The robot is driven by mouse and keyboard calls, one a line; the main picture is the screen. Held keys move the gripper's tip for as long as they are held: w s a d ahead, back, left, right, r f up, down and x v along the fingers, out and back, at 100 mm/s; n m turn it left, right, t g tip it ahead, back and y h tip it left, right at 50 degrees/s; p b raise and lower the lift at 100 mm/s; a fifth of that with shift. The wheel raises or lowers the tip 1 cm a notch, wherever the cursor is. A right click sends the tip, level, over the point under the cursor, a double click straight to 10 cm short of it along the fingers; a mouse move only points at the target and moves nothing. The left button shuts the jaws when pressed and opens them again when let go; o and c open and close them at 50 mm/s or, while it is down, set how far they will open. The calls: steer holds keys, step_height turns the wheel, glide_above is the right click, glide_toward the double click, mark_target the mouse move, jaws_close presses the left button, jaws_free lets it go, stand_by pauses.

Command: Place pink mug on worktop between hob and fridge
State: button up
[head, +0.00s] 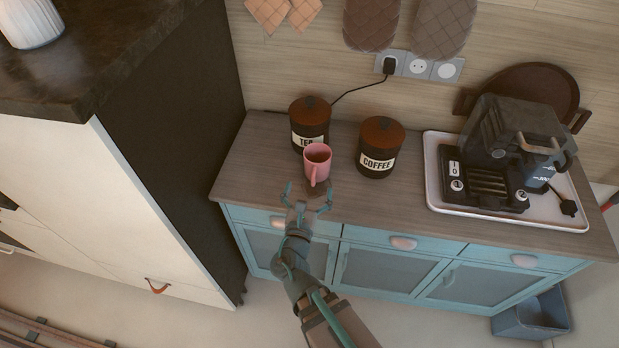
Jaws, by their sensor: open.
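The pink mug (317,163) stands upright on the wooden top (249,165) of a blue sideboard, in front of the black TEA canister. Its handle faces the front of the sideboard, toward my arm. My gripper (309,189) is open and empty, just in front of the mug near the sideboard's front edge, with its fingers spread to either side of the handle. I cannot tell whether a finger touches the mug. No hob or fridge can be made out in this view.
The TEA canister (310,124) and COFFEE canister (380,147) stand close behind and beside the mug. A coffee machine (510,150) sits on a white tray (433,170) at right. A tall cabinet with a dark top (110,55) rises at left. A grey bin (530,315) stands on the floor.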

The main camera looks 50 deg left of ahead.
steer(key=shift+s+d+r+p, duration=0.1)
steer(key=shift+s+d+p, duration=0.05)
steer(key=shift+p, duration=0.25)
steer(key=shift+c, duration=0.2)
steer(key=c, duration=0.4)
